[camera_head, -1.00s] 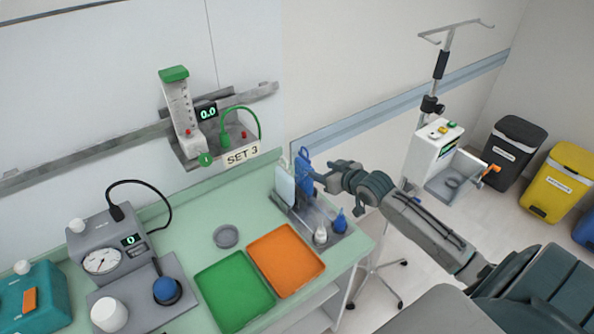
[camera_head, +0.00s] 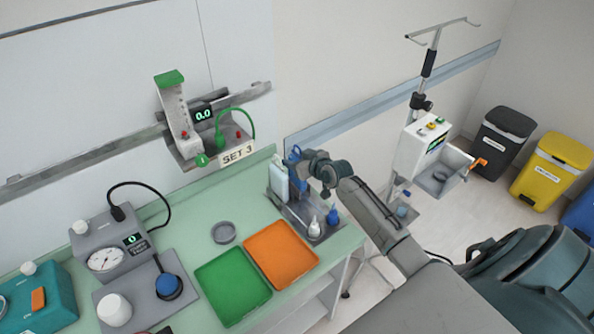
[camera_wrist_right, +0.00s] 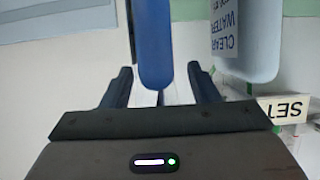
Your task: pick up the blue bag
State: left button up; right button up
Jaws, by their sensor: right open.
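The blue bag (camera_head: 294,156) stands upright at the back of a grey rack on the green counter, beside a pale bag; my right gripper hides part of it in the head view. In the right wrist view the blue bag (camera_wrist_right: 153,45) hangs between the two fingers of my right gripper (camera_wrist_right: 163,85), with a gap visible on each side. The right gripper (camera_head: 306,168) is open around it. The pale bag (camera_head: 278,181) is left of it; its printed label shows in the right wrist view (camera_wrist_right: 246,40). My left gripper is not in view.
The grey rack (camera_head: 322,236) also holds a white bottle (camera_head: 314,227) and a blue bottle (camera_head: 333,214). Orange (camera_head: 281,254) and green (camera_head: 232,285) trays lie on the counter. A wall panel with a SET 3 sign (camera_head: 237,153) is to the left.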

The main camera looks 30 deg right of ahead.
jog(key=shift+s, duration=0.1)
jog(key=c, duration=0.3)
jog(key=shift+r, duration=0.1)
grip_shut()
